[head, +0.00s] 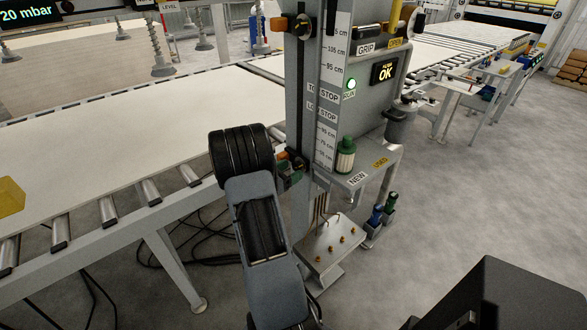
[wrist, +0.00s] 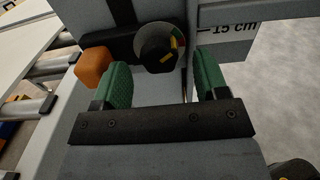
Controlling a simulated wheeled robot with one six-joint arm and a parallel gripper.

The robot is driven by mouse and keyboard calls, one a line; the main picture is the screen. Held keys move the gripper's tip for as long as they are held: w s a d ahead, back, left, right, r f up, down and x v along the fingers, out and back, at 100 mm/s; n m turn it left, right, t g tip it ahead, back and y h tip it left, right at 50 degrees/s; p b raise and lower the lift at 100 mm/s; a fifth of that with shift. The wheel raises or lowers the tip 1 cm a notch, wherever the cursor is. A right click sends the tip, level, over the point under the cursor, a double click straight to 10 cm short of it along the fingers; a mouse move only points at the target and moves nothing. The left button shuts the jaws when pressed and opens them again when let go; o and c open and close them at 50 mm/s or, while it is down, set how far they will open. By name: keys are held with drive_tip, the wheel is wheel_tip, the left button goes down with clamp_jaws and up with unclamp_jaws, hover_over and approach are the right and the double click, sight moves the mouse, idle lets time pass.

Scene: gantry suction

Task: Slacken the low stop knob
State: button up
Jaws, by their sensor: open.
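In the head view my arm hides the knob; an orange part (head: 282,156) of the low stop shows beside my gripper (head: 291,171).
The mast (head: 302,60) carries a centimetre scale (head: 333,60) and an upper stop with an orange block (head: 278,24). A roller conveyor (head: 110,120) with a pale board lies left.

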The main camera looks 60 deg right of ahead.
drive_tip(key=shift+x, duration=0.8)
drive_tip(key=shift+c, duration=0.4)
drive_tip(key=c, duration=0.7)
drive_tip(key=shift+d, duration=0.15)
drive_tip(key=shift+c, duration=0.7)
drive_tip(key=shift+r+n+p, duration=0.1)
drive_tip(key=shift+n+p, duration=1)
drive_tip(key=shift+n, duration=0.1)
drive_tip(key=shift+a+n+p, duration=0.2)
drive_tip(key=shift+n+p, duration=1.3)
drive_tip(key=shift+n, duration=0.8)
drive_tip(key=shift+f, duration=0.2)
